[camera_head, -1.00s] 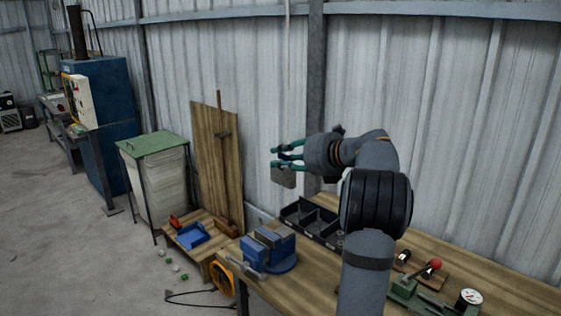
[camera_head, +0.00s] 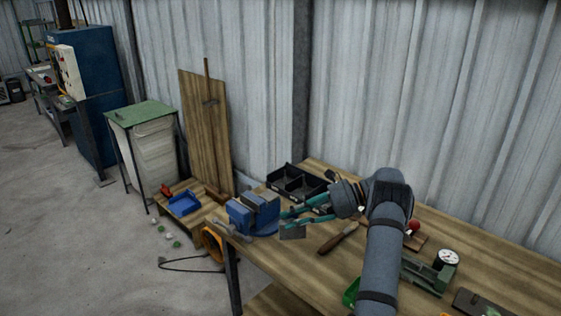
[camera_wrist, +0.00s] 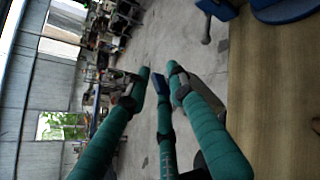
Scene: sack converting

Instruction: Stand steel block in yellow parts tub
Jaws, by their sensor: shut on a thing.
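The steel block (camera_head: 292,232) is a flat grey piece hanging from my gripper (camera_head: 287,221), whose green fingers are shut on it. It is over the wooden bench, just right of the blue vise; its gap above the bench is hard to judge. In the wrist view, my gripper (camera_wrist: 160,76) points left along the bench edge, and part of the grey block (camera_wrist: 207,88) shows beside the right finger.
The blue vise (camera_head: 252,212) stands at the bench's left end, with a black compartment tray (camera_head: 298,184) behind. A wooden-handled tool (camera_head: 338,238) lies right of the block. A green fixture (camera_head: 428,272) and dial gauge (camera_head: 447,259) stand farther right. A blue tray (camera_head: 185,204) sits beyond the bench.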

